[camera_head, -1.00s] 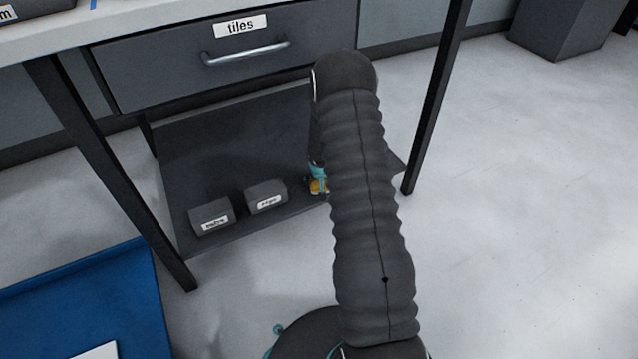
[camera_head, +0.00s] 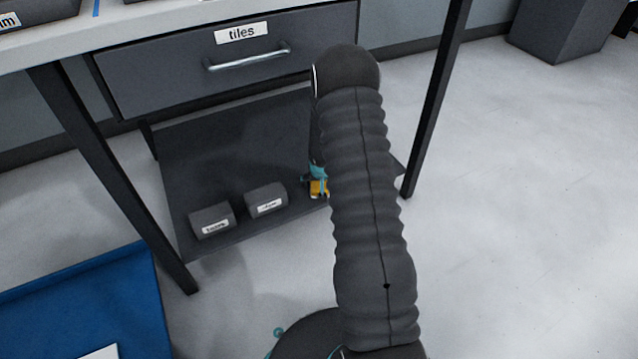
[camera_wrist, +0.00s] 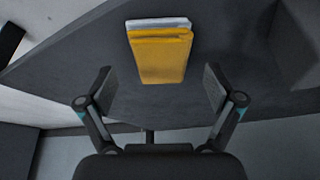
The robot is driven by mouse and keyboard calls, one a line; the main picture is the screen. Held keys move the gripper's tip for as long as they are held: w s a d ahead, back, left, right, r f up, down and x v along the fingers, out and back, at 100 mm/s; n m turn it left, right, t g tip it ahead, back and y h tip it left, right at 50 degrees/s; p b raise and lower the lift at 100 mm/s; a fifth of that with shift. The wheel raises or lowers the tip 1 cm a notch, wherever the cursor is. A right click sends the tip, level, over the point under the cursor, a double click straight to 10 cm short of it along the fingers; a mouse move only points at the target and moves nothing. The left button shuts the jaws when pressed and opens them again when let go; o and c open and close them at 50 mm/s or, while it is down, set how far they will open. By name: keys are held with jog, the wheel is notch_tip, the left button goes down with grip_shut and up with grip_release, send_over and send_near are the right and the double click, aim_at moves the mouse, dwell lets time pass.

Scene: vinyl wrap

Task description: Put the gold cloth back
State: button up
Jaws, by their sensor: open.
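The gold cloth (camera_wrist: 160,58) lies folded on the dark lower shelf (camera_wrist: 225,50), on top of or against a folded pale cloth (camera_wrist: 158,23) whose edge shows behind it. In the wrist view my gripper (camera_wrist: 158,88) is open and empty, one finger on each side of the gold cloth's near end. I cannot tell how high the fingers are above the shelf. In the head view a small patch of the gold cloth (camera_head: 318,188) shows beside my arm, which hides the rest.
Two grey labelled blocks (camera_head: 212,221) (camera_head: 266,200) sit on the lower shelf, left of my arm. A closed drawer (camera_head: 230,65) labelled "tiles" hangs above. Dark table legs (camera_head: 110,175) (camera_head: 437,100) flank the shelf. A blue surface (camera_head: 90,300) lies front left.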

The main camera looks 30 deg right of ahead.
jog(key=s+a+r+n+p, duration=0.1)
jog(key=s+a+r, duration=0.25)
jog(key=r, duration=0.75)
jog(key=s+a+r+p, duration=0.1)
jog(key=s+a+r, duration=0.3)
jog(key=r, duration=0.7)
jog(key=s+a+r+n+p, duration=0.1)
jog(key=s+a+r, duration=0.1)
jog(key=s+r, duration=0.65)
jog(key=s+a+r, duration=0.3)
jog(key=s+r, duration=0.1)
jog(key=s, duration=0.2)
jog(key=s+a+r+n+y, duration=0.1)
jog(key=s+a+r, duration=0.2)
jog(key=s, duration=0.4)
jog(key=s+a+r+n+t, duration=0.1)
jog(key=s+a+r, duration=0.2)
jog(key=s+r, duration=0.2)
jog(key=shift+s+a+r+y, duration=0.15)
jog(key=shift+s+r+y, duration=0.15)
jog(key=shift+s, duration=0.65)
